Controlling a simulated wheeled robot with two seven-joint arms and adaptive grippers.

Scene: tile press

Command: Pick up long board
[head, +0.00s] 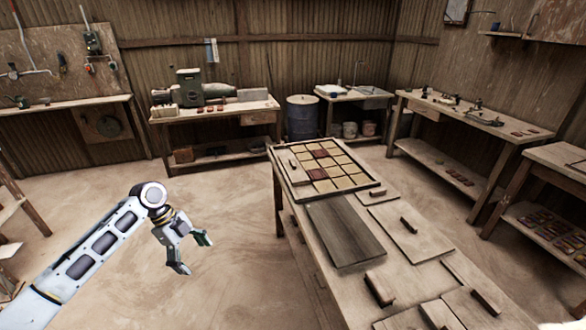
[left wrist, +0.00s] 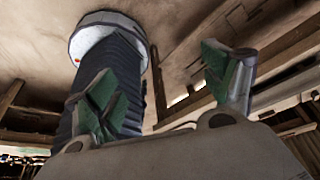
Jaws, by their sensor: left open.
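Several flat wooden boards with raised handles lie on the long workbench (head: 302,235) in the head view. Another narrow board (head: 472,279) with a dark handle lies near the front right. I cannot tell for sure which one is the long board. My left gripper (head: 194,254) hangs over the floor left of the bench, apart from every board. It is open and empty; its green-padded fingers also show apart in the left wrist view (left wrist: 172,92). My right gripper is out of view.
The tray holds pale and dark red tiles. A bare dark panel (head: 343,231) and a wider board with a handle (head: 410,233) lie in front of it. Floor left of the bench is clear. Side tables and a blue barrel (head: 302,118) stand along the walls.

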